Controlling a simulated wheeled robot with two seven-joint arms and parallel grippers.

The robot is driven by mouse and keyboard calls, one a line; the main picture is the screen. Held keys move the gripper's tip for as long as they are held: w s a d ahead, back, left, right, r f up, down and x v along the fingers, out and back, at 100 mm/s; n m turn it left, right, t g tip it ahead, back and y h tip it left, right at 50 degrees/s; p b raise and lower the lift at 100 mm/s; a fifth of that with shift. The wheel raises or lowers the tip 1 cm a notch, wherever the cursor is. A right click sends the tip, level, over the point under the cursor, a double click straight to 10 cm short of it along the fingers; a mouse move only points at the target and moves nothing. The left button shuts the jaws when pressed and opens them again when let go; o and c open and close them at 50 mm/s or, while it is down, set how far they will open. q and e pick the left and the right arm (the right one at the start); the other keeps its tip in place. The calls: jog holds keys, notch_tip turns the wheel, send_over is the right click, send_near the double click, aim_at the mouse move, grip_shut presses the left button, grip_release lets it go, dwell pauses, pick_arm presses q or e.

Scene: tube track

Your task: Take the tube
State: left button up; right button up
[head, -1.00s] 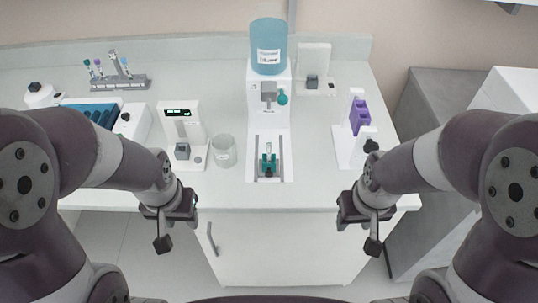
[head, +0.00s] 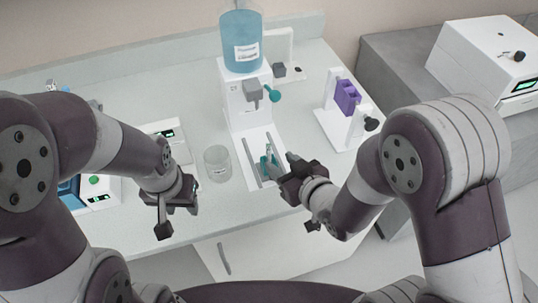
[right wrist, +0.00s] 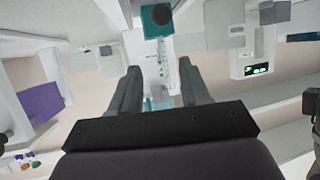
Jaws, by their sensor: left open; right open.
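The tube (head: 268,153) looks small and pale and stands in a teal holder (head: 273,160) between two grey rails. The holder is on the white base (head: 252,150) of the dispenser with the blue bottle. My right gripper (head: 289,176) is open and empty, just right of the tube and close to it. Its two fingers show apart in the right wrist view (right wrist: 155,88), where I cannot make out the tube clearly. My left gripper (head: 177,200) is open and empty at the bench's front edge, left of the glass beaker.
A glass beaker (head: 217,162) stands left of the dispenser base. The dispenser with its blue bottle (head: 241,42) rises behind the holder. A purple rack (head: 346,97) on a white stand is to the right. My left arm covers devices on the left.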

aim_at(270, 155)
jog(key=x, duration=0.6)
jog(key=shift+w+a+p, duration=0.15)
jog(key=shift+a+p, duration=0.15)
jog(key=c, duration=0.8)
